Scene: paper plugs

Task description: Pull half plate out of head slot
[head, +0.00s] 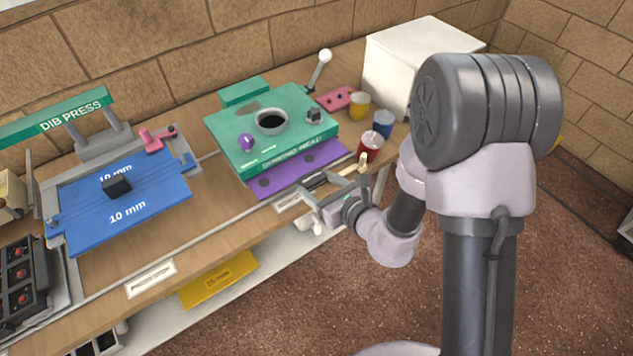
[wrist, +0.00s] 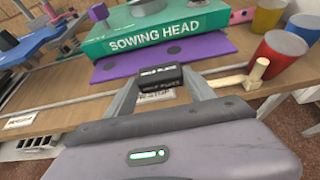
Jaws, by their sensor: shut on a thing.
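The green sowing head (head: 270,125) sits on the bench, and its name shows in the wrist view (wrist: 160,32). A purple plate (head: 290,172), which I take for the half plate, sticks out from under its front edge; the rest is hidden beneath the head. It also shows in the wrist view (wrist: 115,68). My gripper (head: 315,192) is at the bench's front edge, in front of the plate. In the wrist view my gripper (wrist: 162,80) is shut on a dark labelled block (wrist: 160,74), seemingly the plate's handle. Whether block and plate join is unclear.
Red (head: 370,146), blue (head: 382,124) and yellow (head: 359,105) cups stand right of the head, near a white box (head: 410,55). A wooden peg (wrist: 256,72) stands right of my fingers. The blue dib press plate (head: 120,200) is at left. The bench front is open.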

